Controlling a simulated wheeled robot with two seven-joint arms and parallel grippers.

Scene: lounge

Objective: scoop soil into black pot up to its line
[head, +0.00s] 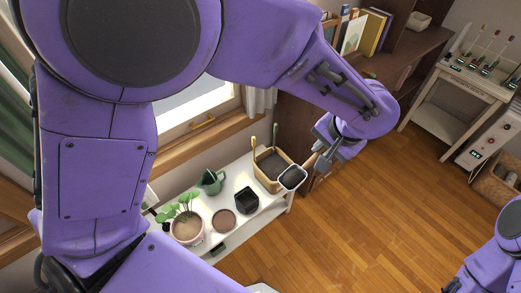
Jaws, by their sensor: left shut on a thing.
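My left gripper (324,152) is shut on the handle of a scoop (292,178). The scoop's head has a pale rim and a dark inside. I cannot tell whether the dark is soil. It is in front of the right corner of a tan soil box (265,180) and overlaps it in the head view. Dark soil (271,163) shows inside the box. The black pot (246,201) stands upright on the white bench, left of the scoop and apart from it. Its line and its fill level are too small to tell. My right gripper is out of view.
The white bench (263,217) also holds a green watering can (211,182), a brown round dish (223,221) and a potted plant (187,228). Two upright tools stand at the box. A window wall is behind. The wooden floor (350,220) to the right is clear.

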